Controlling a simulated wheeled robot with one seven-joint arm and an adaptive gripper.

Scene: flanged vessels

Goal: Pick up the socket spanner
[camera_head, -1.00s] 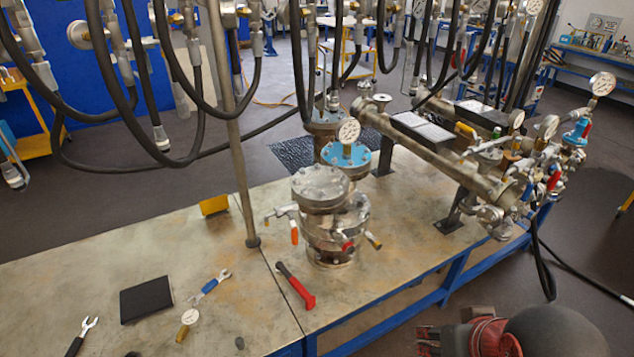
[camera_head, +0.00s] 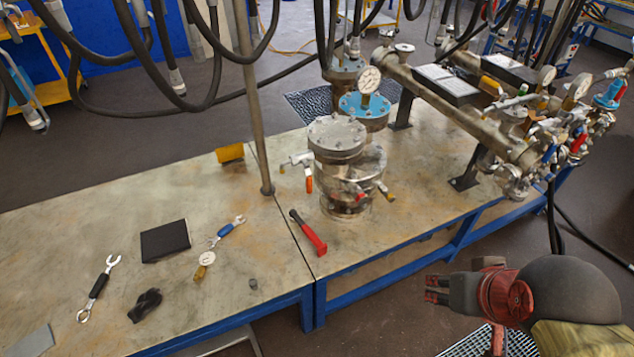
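Several hand tools lie on the metal bench, and I cannot tell for sure which is the socket spanner. A spanner with a black handle and bright ends (camera_head: 99,289) lies at the left. A blue-handled spanner (camera_head: 228,231) lies near the middle. A red-handled tool with a dark end (camera_head: 309,233) lies beside the flanged vessel, right of the bench seam. My gripper (camera_head: 430,289) is at the lower right, off the bench's front edge and well apart from every tool. Its two red-tipped fingers look apart, with nothing between them.
The bench (camera_head: 90,230) also bears a black flat box (camera_head: 165,241), a small gauge (camera_head: 204,265), a dark crumpled item (camera_head: 145,305) and a small dark cylinder (camera_head: 253,284). The flanged vessel (camera_head: 338,150) and an upright pole (camera_head: 256,110) stand behind. Hoses hang above.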

